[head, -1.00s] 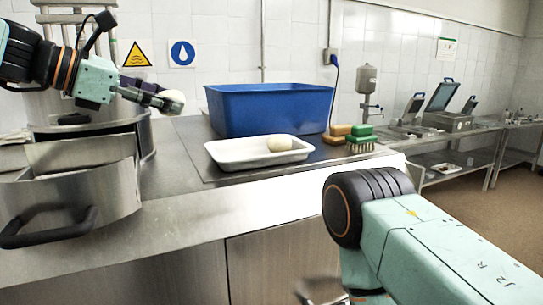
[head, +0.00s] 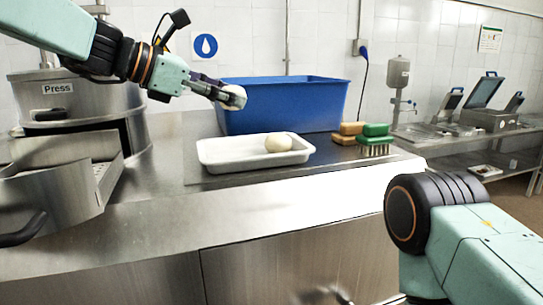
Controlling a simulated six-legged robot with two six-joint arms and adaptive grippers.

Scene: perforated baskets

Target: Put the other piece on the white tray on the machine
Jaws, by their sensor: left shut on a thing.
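The white tray (head: 222,154) sits on the steel counter in front of the blue bin. One round off-white piece (head: 278,143) lies in the tray's right part. My left gripper (head: 233,97) is shut on another round off-white piece (head: 236,95) and holds it in the air before the blue bin's front wall, above the tray. The steel machine marked "Press" (head: 88,98) stands at the left.
The blue bin (head: 285,104) stands behind the tray. A green brush (head: 375,138) and a tan block (head: 347,134) lie to the tray's right. The counter's front strip is clear. A steel table with lidded equipment (head: 487,115) stands at the back right.

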